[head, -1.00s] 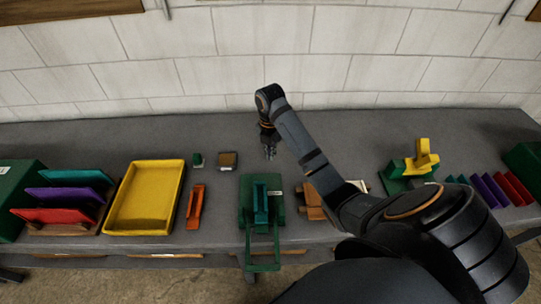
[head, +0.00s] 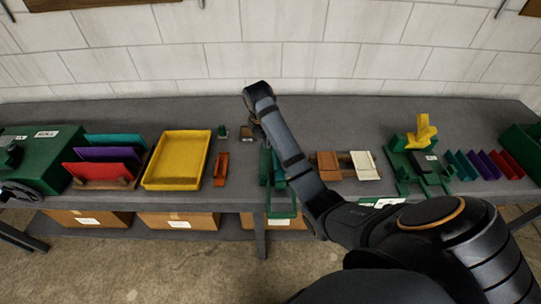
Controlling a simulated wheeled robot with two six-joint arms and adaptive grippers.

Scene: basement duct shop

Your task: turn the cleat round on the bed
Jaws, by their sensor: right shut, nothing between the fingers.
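A green bed-like fixture (head: 265,165) stands near the middle of the bench, partly behind my right arm, with a green loop frame (head: 281,208) at its front edge. A teal piece (head: 279,172) shows on it beside the arm; most of it is hidden, so I cannot tell which way it faces or be sure it is the cleat. My right gripper (head: 256,130) points down behind the fixture, close to a small brown block (head: 245,133). It is shut and empty. My left gripper is not in view.
A yellow tray (head: 147,182) and an orange tool (head: 221,169) lie left of the fixture. A rack of coloured plates (head: 100,172) stands further left. Brown and white pieces (head: 364,165) and a green fixture with a yellow part (head: 422,131) stand right. The bench's back strip is mostly clear.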

